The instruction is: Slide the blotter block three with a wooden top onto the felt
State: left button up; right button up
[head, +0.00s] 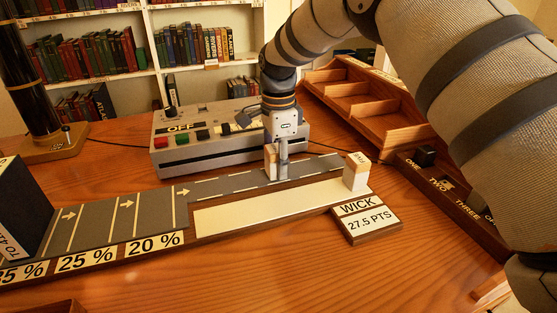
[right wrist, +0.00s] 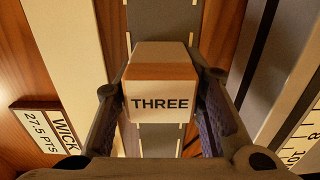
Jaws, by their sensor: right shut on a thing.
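Block three (right wrist: 160,98), pale with a wooden top edge and the word THREE, sits between the fingers of my right gripper (right wrist: 158,90) in the right wrist view. The gripper is shut on it. In the head view my right gripper (head: 277,168) points down at the far edge of the cream strip, and it mostly hides the block (head: 269,163). A grey strip with dashes (head: 215,186) runs under or beside the block; I cannot tell whether they touch. Its left part has arrows and percent labels. I cannot tell which strip is the felt. My left gripper is out of view.
A grey control box (head: 205,142) is behind. A wooden rack (head: 365,105) and a numbered holder (head: 455,205) are right.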

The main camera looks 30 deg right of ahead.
jog(key=o, duration=1.3)
jog(key=shift+c, duration=0.2)
notch_tip(320, 180, up, 12)
